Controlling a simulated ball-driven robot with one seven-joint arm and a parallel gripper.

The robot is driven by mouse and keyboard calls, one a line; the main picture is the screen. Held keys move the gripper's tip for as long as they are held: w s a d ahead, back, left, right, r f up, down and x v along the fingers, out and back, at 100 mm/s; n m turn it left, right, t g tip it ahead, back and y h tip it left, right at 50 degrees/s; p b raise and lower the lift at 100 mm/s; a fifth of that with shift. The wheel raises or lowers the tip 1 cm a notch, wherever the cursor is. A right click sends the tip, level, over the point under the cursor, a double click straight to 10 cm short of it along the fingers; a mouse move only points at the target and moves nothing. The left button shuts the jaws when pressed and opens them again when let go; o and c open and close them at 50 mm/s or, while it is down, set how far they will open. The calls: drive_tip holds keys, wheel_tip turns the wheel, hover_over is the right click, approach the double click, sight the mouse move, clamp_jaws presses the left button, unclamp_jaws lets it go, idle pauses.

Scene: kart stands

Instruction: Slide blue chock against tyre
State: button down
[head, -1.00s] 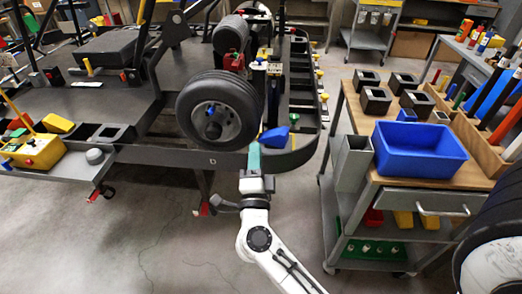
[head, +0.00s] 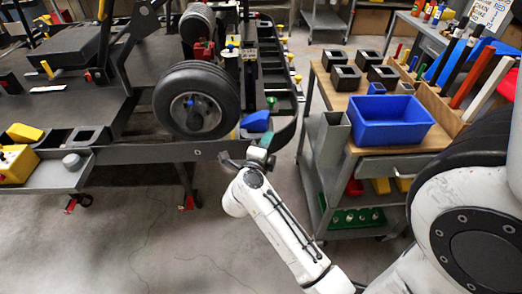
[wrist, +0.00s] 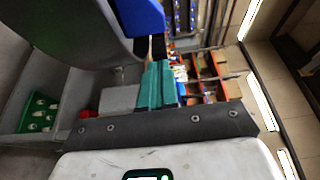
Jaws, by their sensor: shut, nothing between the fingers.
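The blue chock (head: 256,121) lies on the dark kart stand, just right of the lower part of the black tyre (head: 197,100). I cannot tell whether the two touch. My gripper (head: 267,139), with teal fingers, is at the chock's right end, near the stand's curved rim (head: 284,136). In the wrist view the teal fingers (wrist: 156,86) are shut together and empty. The blue chock (wrist: 141,16) shows at the top, beyond the fingertips.
A grey cart (head: 342,150) stands to the right, with a blue bin (head: 391,121) and several black square blocks on its wooden top. A yellow box (head: 17,165) sits on a shelf at the left. The floor in front of the stand is clear.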

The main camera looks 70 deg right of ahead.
sight(261, 122)
drive_tip(key=w+d, duration=0.1)
drive_tip(key=d, duration=0.1)
drive_tip(key=w+d, duration=0.1)
drive_tip(key=d, duration=0.1)
drive_tip(key=shift+w, duration=0.4)
drive_tip(key=shift+w+d+r+p, duration=0.2)
drive_tip(key=shift+w+d+p, duration=0.3)
drive_tip(key=shift+w+p, duration=0.1)
drive_tip(key=shift+w+d+f, duration=0.2)
drive_tip(key=shift+w+d, duration=0.05)
drive_tip(key=shift+s, duration=0.1)
